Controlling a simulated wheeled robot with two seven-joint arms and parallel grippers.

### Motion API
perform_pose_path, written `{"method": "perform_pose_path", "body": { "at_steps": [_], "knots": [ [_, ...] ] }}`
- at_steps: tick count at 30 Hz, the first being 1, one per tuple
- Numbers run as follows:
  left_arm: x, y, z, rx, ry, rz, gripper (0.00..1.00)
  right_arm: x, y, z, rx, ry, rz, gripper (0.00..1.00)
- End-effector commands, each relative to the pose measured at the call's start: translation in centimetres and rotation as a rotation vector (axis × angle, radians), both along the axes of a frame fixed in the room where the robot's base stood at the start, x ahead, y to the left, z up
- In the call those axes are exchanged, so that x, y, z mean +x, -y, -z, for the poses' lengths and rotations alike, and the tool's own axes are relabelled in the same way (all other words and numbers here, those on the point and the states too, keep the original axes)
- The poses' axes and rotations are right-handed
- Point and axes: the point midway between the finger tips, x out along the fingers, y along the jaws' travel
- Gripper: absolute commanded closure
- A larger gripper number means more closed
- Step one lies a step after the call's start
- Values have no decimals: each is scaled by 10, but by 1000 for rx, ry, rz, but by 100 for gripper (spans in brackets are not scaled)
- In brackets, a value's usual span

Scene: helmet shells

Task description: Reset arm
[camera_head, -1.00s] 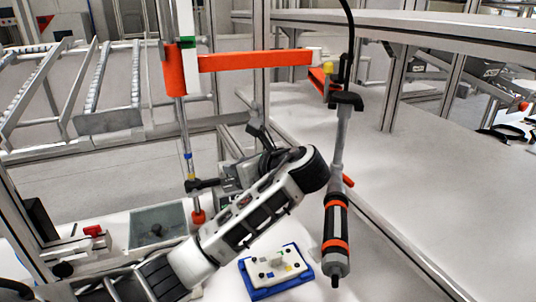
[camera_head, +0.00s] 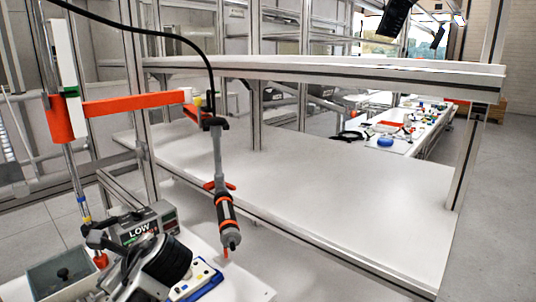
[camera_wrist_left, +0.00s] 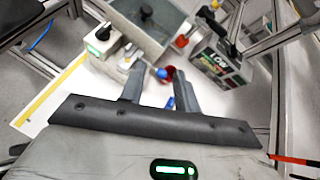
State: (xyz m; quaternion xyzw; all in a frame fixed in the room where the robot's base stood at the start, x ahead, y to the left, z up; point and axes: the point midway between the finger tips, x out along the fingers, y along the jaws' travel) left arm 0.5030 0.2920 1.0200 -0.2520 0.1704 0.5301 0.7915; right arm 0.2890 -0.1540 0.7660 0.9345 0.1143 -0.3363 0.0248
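My left arm comes in at the bottom of the head view, and its gripper (camera_head: 112,238) is partly hidden there by my wrist. In the left wrist view, the two dark fingers of my left gripper (camera_wrist_left: 160,78) stand apart with nothing held between them. A small red cup-like part (camera_wrist_left: 167,73) and a blue part lie beyond the fingers. My right gripper is not in view. A blue tray with a white part on it (camera_head: 207,278) is beside my left wrist, partly covered by it.
A black-and-orange screwdriver (camera_head: 226,208) hangs from an orange arm (camera_head: 137,105) right of my left wrist. A box marked LOW (camera_head: 145,228) and a grey bin (camera_head: 45,280) stand close by. The large white shelf table (camera_head: 340,200) behind is mostly clear.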

Motion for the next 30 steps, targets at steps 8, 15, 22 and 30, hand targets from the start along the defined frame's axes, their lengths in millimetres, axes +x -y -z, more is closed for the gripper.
{"method": "perform_pose_path", "body": {
  "at_steps": [8,15,22,30],
  "knots": [
    [-60,30,83,-407,174,-146,68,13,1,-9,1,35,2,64],
    [-154,63,144,-901,365,-562,68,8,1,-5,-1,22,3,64],
    [-217,79,155,-1151,481,-951,68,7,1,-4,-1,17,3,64],
    [-260,91,157,-1316,580,-1300,68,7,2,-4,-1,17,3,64]
  ]
}}
